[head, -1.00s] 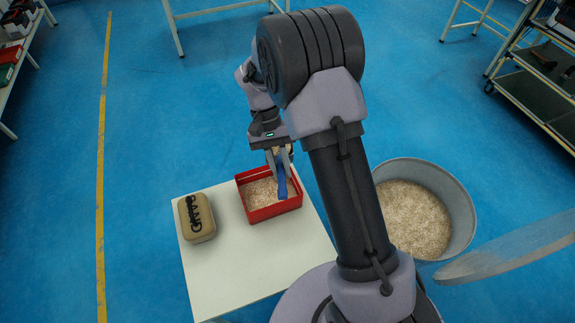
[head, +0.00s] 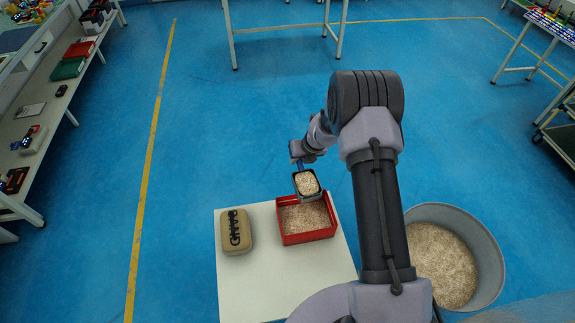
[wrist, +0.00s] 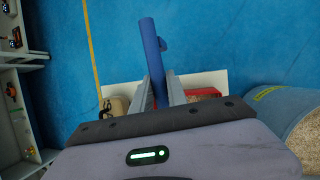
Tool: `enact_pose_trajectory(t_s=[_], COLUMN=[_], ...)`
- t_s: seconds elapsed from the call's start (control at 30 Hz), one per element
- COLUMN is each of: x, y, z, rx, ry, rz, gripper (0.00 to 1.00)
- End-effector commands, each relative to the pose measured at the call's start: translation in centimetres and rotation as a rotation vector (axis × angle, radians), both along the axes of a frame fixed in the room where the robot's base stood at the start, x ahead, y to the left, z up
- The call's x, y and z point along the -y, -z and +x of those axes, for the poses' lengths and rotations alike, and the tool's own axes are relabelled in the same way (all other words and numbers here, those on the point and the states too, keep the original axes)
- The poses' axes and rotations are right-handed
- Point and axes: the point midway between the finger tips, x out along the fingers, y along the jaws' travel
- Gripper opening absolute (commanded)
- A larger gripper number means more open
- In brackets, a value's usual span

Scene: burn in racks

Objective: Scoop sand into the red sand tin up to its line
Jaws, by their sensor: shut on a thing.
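The red sand tin (head: 310,238) stands open on a white table. Pale sand (head: 303,216) covers its inside below the rim; I cannot make out a line. My gripper (head: 301,160) is shut on the blue handle of a scoop. The scoop's dark-edged head (head: 307,184) is heaped with sand and sits level above the tin's far edge in the head view. In the wrist view the blue handle (wrist: 149,55) stands between my fingers, and part of the red tin (wrist: 203,92) shows behind them. The scoop's head is hidden there.
A tan, dark-lettered block (head: 236,233) sits on the white table (head: 250,285) left of the tin. A grey tub (head: 487,245) of sand (head: 440,268) stands on the floor to the right. Shelves (head: 45,130) line the far left.

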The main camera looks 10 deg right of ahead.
Motion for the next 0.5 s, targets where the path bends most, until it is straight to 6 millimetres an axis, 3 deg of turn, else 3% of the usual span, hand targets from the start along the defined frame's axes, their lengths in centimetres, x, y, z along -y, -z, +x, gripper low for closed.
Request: enact_pose_trajectory(t_s=[0.13,0.5], x=[0.8,1.3], y=[0.2,1.6], z=[0.3,0.3], rx=[0.0,-0.006], ry=[0.082,0.084], rz=[0.006,0.171], gripper=[0.0,0.0])
